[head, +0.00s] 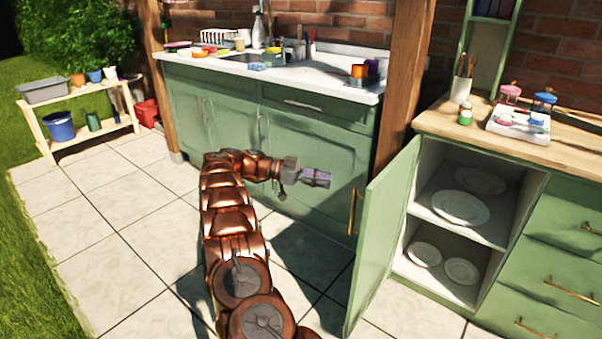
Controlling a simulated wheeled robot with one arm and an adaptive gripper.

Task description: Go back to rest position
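My gripper (316,178) is at the end of my copper-coloured arm, in front of the green sink cabinet (215,122). It points to the right and hangs in the air over the tiled floor. Its fingers are too small here to tell whether they are open or shut. Nothing visible hangs from it. To its right, a green cabinet door (378,240) stands open. Inside that cabinet, white plates lie on the upper shelf (460,207) and on the bottom (461,271).
A wooden post (401,85) stands between the sink counter (300,75) and the wooden worktop (560,150). Cups and bottles crowd the counter. A wooden rack (85,138) with pots stands at the far left. The tiled floor (90,225) at left is clear.

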